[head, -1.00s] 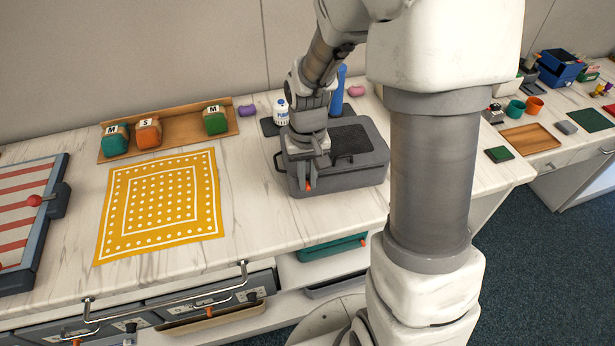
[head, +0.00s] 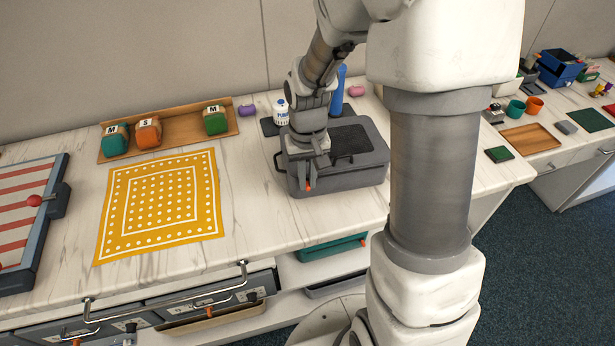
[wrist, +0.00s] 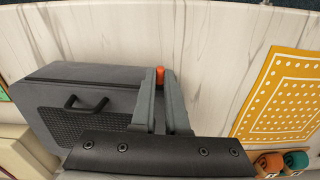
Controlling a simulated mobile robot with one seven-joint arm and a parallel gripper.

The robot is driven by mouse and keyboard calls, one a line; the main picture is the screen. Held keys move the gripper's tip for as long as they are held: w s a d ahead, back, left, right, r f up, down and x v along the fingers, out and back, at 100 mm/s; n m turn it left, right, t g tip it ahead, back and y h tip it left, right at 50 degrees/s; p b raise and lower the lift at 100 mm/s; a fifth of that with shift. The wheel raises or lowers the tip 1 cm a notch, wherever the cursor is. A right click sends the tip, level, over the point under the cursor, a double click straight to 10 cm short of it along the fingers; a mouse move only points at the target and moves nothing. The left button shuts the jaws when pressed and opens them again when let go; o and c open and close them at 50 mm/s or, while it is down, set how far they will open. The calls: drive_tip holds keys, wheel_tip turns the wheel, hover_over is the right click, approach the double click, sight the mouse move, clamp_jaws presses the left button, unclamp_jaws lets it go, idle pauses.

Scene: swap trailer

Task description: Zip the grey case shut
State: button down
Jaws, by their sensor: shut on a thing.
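The grey case (head: 352,172) lies flat on the marble counter with its lid down. A dark handle and a black panel show on its top. It also shows in the wrist view (wrist: 70,86). My gripper (head: 308,184) points down at the case's left front corner. In the wrist view its fingers (wrist: 160,84) are closed around a small orange zip pull (wrist: 160,72) beside the case's edge. The pull also shows orange below the fingers in the head view.
A yellow dotted cloth (head: 160,205) lies left of the case. A white bottle (head: 281,112) and a blue upright thing (head: 338,92) stand behind it. A wooden tray (head: 180,125) with fabric blocks is at the back left. Bare counter (head: 255,210) lies between cloth and case.

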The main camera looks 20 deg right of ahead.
idle(0.4)
drive_tip(key=s+d, duration=0.1)
drive_tip(key=d, duration=1.7)
drive_tip(key=shift+s+d, duration=0.15)
drive_tip(key=shift+d, duration=0.1)
drive_tip(key=c, duration=0.9)
unclamp_jaws()
wheel_tip(320, 180, up, 18)
drive_tip(key=p, duration=0.2)
drive_tip(key=shift+f, duration=0.25)
